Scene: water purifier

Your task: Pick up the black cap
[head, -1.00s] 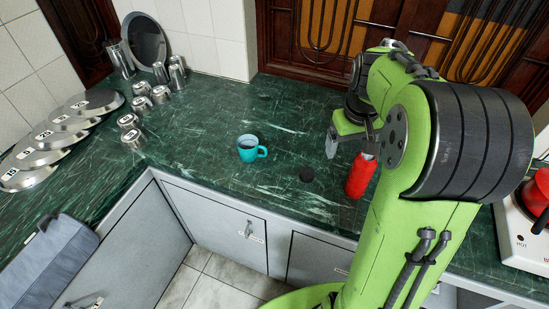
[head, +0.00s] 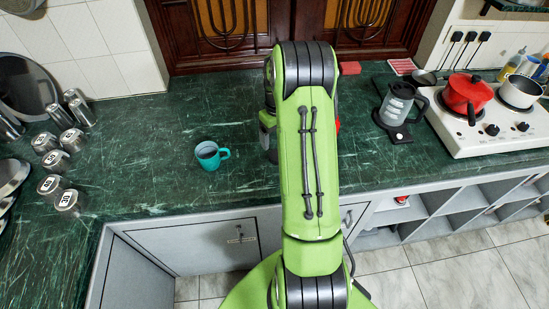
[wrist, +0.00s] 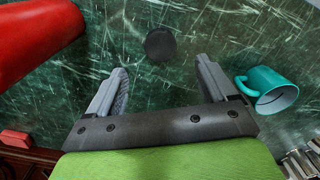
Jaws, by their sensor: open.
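The black cap (wrist: 160,44) is a small dark round disc lying flat on the green marble counter, seen in the wrist view. It sits just beyond the fingertips of my gripper (wrist: 163,66), roughly centred between them. My gripper is open, with both fingers spread and nothing between them. In the head view, my own arm covers much of the area around the cap, and my gripper (head: 266,122) shows only partly at the arm's left edge.
A teal mug (wrist: 272,90) stands to the right in the wrist view, and left of my arm in the head view (head: 209,156). A red bottle (wrist: 36,36) is at the wrist view's upper left. A kettle (head: 397,103) and stove (head: 485,135) are farther right.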

